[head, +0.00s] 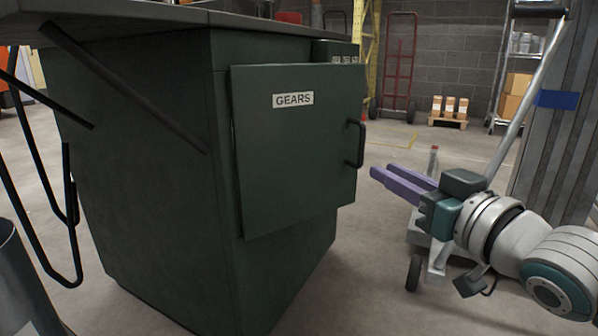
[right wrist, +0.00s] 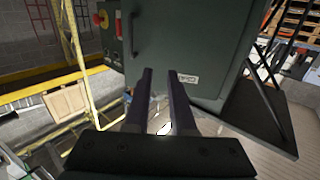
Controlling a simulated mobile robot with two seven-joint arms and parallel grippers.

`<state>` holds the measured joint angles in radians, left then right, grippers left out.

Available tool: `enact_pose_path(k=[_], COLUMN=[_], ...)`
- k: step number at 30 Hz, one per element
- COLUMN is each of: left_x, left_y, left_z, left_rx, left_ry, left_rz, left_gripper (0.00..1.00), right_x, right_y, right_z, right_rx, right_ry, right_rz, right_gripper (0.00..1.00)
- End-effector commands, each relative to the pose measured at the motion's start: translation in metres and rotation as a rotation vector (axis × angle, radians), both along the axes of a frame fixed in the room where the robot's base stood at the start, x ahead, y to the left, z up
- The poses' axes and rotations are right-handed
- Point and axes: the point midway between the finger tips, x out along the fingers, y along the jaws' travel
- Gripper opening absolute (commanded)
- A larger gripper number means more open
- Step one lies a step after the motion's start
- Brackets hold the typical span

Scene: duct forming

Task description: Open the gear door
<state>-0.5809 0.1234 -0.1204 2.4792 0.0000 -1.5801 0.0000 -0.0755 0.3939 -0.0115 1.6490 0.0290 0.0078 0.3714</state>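The gear door (head: 295,175) is a dark green panel with a white GEARS label (head: 293,100) on the front of a green cabinet (head: 140,170). It looks closed or nearly so. Its dark bar handle (head: 355,143) is at the right edge. In the right wrist view the door (right wrist: 190,40), handle (right wrist: 131,36) and label (right wrist: 187,78) also show. My right gripper (head: 379,170) is right of and below the handle, apart from it. Its two purple fingers, also in the right wrist view (right wrist: 161,70), are apart with nothing between them. My left gripper is not in view.
A metal-tube cart with wheels (head: 413,273) stands close behind my right gripper. A red hand truck (head: 398,62), a pallet with boxes (head: 448,112) and shelving are at the back. Dark bars (head: 70,210) are at left.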

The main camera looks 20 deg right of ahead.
Motion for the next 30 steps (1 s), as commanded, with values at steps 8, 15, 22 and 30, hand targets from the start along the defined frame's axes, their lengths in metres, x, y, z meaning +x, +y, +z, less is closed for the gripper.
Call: enact_pose_path(k=[8, 15, 22, 30], left_x=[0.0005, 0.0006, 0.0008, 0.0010], left_y=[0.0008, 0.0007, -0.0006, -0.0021], left_z=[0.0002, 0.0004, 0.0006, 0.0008], left_rx=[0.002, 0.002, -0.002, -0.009], left_ry=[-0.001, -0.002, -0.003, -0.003], left_rz=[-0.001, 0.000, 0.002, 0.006], left_gripper=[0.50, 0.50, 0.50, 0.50], right_x=[-0.0002, -0.0002, -0.0002, -0.0002], right_y=[0.0000, 0.0000, 0.0000, 0.0000], right_z=[-0.0001, -0.0001, -0.0001, -0.0001], right_rx=[0.000, 0.000, 0.000, 0.000], right_ry=[0.000, 0.000, 0.000, 0.000], right_rz=[0.000, 0.000, 0.000, 0.000], right_gripper=[0.00, 0.00, 0.00, 0.00])
